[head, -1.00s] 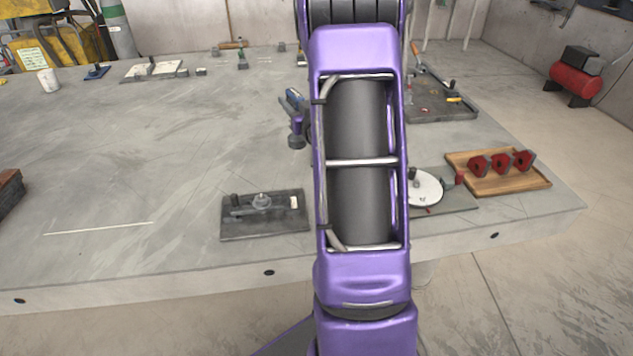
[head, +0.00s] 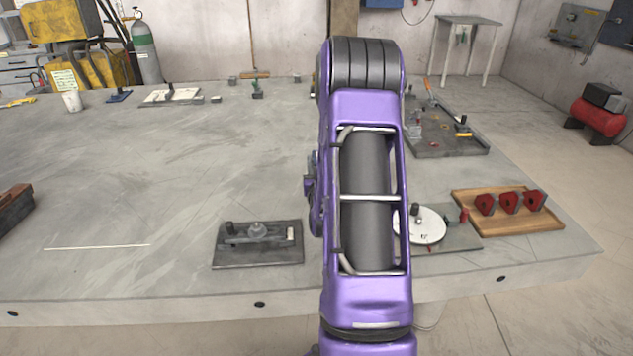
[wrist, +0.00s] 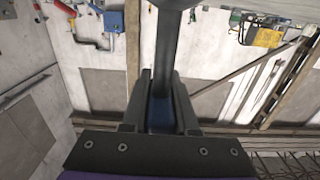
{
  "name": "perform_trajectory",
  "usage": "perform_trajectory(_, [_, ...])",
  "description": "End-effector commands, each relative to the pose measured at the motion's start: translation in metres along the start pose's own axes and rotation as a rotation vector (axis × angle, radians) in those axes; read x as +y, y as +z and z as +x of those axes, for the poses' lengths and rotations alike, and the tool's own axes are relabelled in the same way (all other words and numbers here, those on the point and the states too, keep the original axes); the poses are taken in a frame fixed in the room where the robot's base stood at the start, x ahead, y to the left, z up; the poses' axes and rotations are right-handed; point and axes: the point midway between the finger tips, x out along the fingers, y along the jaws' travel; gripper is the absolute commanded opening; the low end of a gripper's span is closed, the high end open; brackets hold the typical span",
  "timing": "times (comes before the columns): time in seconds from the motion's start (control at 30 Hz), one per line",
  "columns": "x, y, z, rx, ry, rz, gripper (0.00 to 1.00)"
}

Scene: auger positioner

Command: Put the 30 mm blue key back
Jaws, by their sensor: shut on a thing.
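My gripper (wrist: 162,105) fills the lower middle of the wrist view, its two dark fingers close around a thing between them. The held thing shows a blue part (wrist: 160,115) low between the fingers, and a dark grey shaft (wrist: 168,50) runs up from there to the top edge. I take it as the 30 mm blue key; no size mark is readable. In the head view my purple arm hides the gripper and the key. The wrist view shows walls and hanging gear beyond the key, with no table surface recognisable near it.
The grey table (head: 190,160) has wide clear room left of my arm. A dark fixture plate (head: 258,258) lies near the front edge. Right of my arm are a white disc (head: 425,228), a wooden tray (head: 545,222) with red pieces, and a dark tray (head: 455,148) with small parts.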

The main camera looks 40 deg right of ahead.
Motion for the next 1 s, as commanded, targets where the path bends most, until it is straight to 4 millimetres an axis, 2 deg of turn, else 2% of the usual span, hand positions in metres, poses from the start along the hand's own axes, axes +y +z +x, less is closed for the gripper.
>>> perform_trajectory(0.3, [0.0, 0.039, 0.001, 0.003, 0.0, 0.001, 0.0])
perform_trajectory(0.8, [0.0, 0.046, 0.001, 0.006, -0.001, 0.0, 0.0])
perform_trajectory(0.83, [0.0, 0.046, 0.0, 0.002, -0.001, 0.001, 0.31])
perform_trajectory(0.97, [0.0, 0.046, 0.0, 0.002, -0.001, 0.001, 0.54])
perform_trajectory(1.0, [0.0, 0.046, 0.0, 0.002, -0.001, 0.001, 0.57])
